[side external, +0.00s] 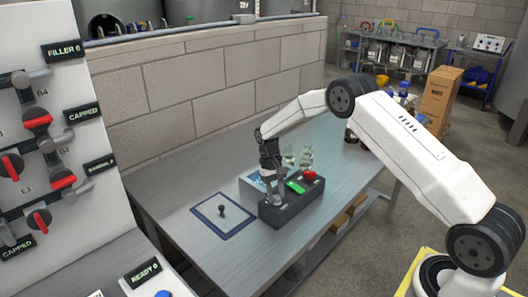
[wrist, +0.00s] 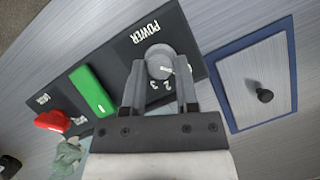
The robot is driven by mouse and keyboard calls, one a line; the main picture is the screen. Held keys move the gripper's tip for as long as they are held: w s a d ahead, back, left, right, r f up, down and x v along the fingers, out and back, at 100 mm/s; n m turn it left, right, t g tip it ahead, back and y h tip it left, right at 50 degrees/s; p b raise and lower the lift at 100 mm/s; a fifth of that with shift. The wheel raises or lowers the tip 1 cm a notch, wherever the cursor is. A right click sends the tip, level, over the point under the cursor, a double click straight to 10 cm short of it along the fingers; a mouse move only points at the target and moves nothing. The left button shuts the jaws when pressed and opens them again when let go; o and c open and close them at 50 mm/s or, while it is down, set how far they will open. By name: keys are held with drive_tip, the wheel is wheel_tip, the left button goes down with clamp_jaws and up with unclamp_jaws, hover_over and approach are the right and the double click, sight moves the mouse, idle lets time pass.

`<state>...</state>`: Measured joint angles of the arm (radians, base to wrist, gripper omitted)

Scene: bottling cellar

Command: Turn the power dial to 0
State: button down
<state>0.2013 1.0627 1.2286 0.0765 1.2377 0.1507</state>
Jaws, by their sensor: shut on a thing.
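The power dial (wrist: 159,55) is a round grey knob on a dark control box (wrist: 120,52), beside the word POWER. My gripper (wrist: 159,75) is shut on the dial, one finger on either side. A short white mark on the dial points to the lower right in the wrist view. The digits 2 and 3 show below the dial; other scale marks are partly hidden by my fingers, so I cannot read the exact setting.
On the box are a green block (wrist: 93,91) and a red knob (wrist: 52,121). A blue-edged mat (wrist: 240,110) with a small black knob (wrist: 264,95) lies beside it. Pale green objects (side external: 305,158) stand behind the box. The near table top (side external: 210,265) is clear.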

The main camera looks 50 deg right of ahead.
idle(0.4)
drive_tip(key=shift+c, duration=1.8)
unclamp_jaws()
drive_tip(key=v, duration=0.7)
drive_tip(key=shift+w+r, duration=0.15)
drive_tip(key=shift+r, duration=0.2)
drive_tip(key=s+a+r+n+t+h, duration=0.1)
drive_tip(key=s+a, duration=0.4)
drive_tip(key=s, duration=0.7)
drive_tip(key=s+a+r+n+t, duration=0.3)
drive_tip(key=s+a+t, duration=0.2)
drive_tip(key=s, duration=0.7)
drive_tip(key=shift+t+h, duration=0.4)
